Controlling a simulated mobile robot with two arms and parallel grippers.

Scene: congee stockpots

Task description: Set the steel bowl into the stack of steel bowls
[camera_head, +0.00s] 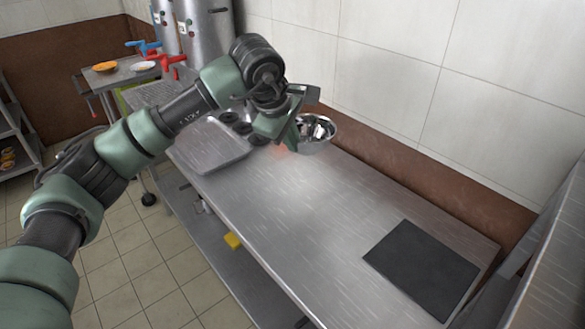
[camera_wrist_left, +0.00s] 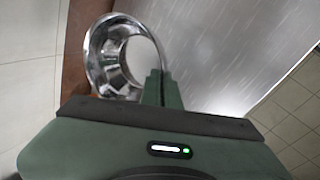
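A shiny steel bowl (camera_head: 316,131) is at the wall side of the steel table, just right of my left gripper (camera_head: 292,132). In the left wrist view the bowl (camera_wrist_left: 101,50) is tilted, its open mouth facing the camera. The fingers of my left gripper (camera_wrist_left: 161,88) are close together at its rim and look shut on it. The head view does not clearly show whether the bowl touches the table. I cannot make out a separate stack of steel bowls. My right gripper is not in view.
The steel table (camera_head: 290,215) has clear room in the middle. A dark flat board (camera_head: 422,268) lies at its right end. A shallow tray (camera_head: 208,150) lies at the left, with dark round items near it. Tall steel stockpots (camera_head: 205,35) with red and blue taps stand behind.

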